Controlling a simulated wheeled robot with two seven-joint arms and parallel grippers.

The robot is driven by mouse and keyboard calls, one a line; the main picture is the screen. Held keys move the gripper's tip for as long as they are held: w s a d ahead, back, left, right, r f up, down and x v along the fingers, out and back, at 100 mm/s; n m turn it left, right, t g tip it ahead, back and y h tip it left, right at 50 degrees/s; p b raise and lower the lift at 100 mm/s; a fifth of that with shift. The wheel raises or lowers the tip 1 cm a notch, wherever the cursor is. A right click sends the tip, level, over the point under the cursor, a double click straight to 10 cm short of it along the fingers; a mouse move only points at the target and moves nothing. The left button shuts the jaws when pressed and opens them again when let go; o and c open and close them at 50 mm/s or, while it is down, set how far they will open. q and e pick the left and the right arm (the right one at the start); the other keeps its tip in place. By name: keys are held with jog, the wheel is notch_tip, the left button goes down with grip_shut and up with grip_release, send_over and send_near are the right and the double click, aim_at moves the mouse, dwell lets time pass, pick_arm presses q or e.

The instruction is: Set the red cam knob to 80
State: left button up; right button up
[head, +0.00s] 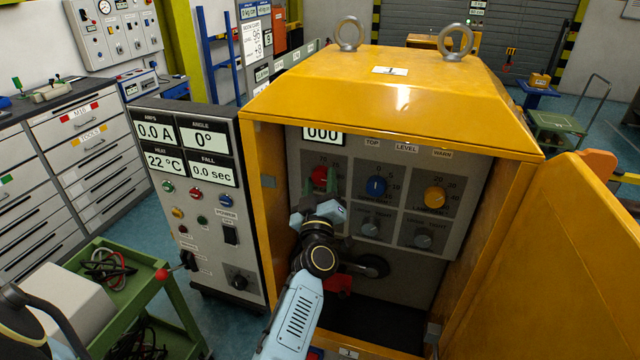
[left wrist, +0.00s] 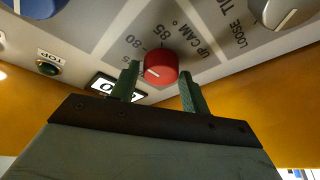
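The red cam knob (head: 320,175) is on the grey panel inside the yellow cabinet, at the upper left of the panel's controls. In the left wrist view the red knob (left wrist: 161,67) has a white pointer line on its lower left side, and the printed numbers 80 and 85 stand beside it. What value the line points at I cannot tell. My left gripper (left wrist: 160,85) has its green fingers on either side of the knob, with small gaps showing. In the head view my left gripper (head: 321,192) covers the knob's lower part. My right gripper is not in view.
A blue knob (head: 376,187) and a yellow knob (head: 434,197) sit to the right, with grey knobs below. The cabinet door (head: 565,260) stands open at right. A meter box (head: 187,155) reading 0° stands left. A green cart (head: 135,295) is at lower left.

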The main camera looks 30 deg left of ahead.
pick_arm(q)
jog(key=shift+o, duration=1.2)
jog(key=b+v, duration=0.2)
jog(key=v, duration=1.1)
jog(key=shift+s+b, duration=0.15)
jog(key=shift+b, duration=0.15)
jog(key=shift+d+f, duration=0.1)
dwell(1.0)
